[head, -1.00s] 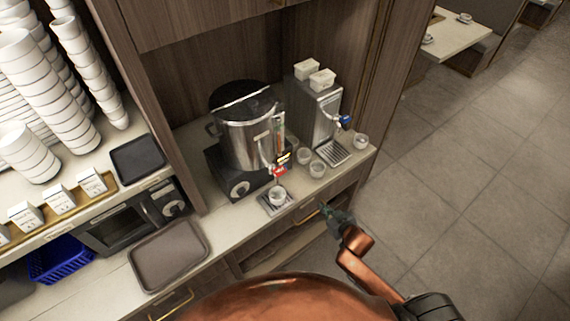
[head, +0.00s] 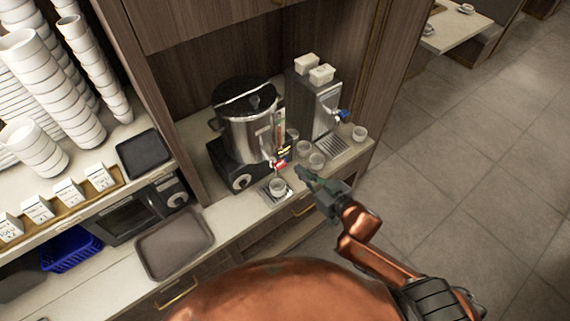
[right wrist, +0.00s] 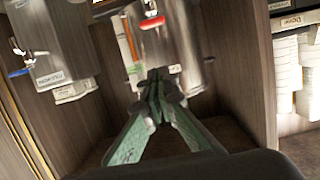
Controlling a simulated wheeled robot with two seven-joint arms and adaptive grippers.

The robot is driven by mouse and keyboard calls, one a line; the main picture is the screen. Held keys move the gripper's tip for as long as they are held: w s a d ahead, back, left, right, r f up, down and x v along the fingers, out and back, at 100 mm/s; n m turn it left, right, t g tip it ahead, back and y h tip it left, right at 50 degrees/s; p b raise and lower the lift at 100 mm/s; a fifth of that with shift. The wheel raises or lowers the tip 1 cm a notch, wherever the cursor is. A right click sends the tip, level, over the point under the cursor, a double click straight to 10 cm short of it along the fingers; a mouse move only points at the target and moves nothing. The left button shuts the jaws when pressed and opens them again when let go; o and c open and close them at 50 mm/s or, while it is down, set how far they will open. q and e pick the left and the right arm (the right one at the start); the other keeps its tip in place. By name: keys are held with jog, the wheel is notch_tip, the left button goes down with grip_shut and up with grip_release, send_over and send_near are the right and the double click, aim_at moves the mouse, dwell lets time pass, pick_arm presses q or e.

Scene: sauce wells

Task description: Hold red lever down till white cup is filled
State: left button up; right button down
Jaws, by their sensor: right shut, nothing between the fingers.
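The red lever (head: 281,163) is on the tap at the front of the steel urn (head: 247,132). In the right wrist view the red lever (right wrist: 152,22) shows near the top, above my fingers. The white cup (head: 278,184) stands upright on a small tray (head: 268,193) below the tap; I cannot tell what is in it. My right gripper (head: 301,172) is shut and empty, just right of the lever and cup in the head view and apart from both. In the right wrist view its green fingers (right wrist: 154,78) meet in front of the urn. My left gripper is not in view.
A second dispenser (head: 312,105) with a blue lever (head: 343,115) stands right of the urn. Several cups stand near it, including one (head: 317,160) close to my right gripper. A brown tray (head: 174,244) lies on the counter at left.

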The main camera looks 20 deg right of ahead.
jog(key=p, duration=0.2)
send_over(277, 162)
jog(key=s+d, duration=0.2)
jog(key=s, duration=0.2)
jog(key=f, duration=0.2)
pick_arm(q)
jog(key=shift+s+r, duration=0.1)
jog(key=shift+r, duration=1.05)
pick_arm(e)
jog(key=shift+w+f, duration=0.25)
jog(key=shift+f, duration=0.8)
jog(key=shift+w+f, duration=0.2)
jog(key=shift+f, duration=0.85)
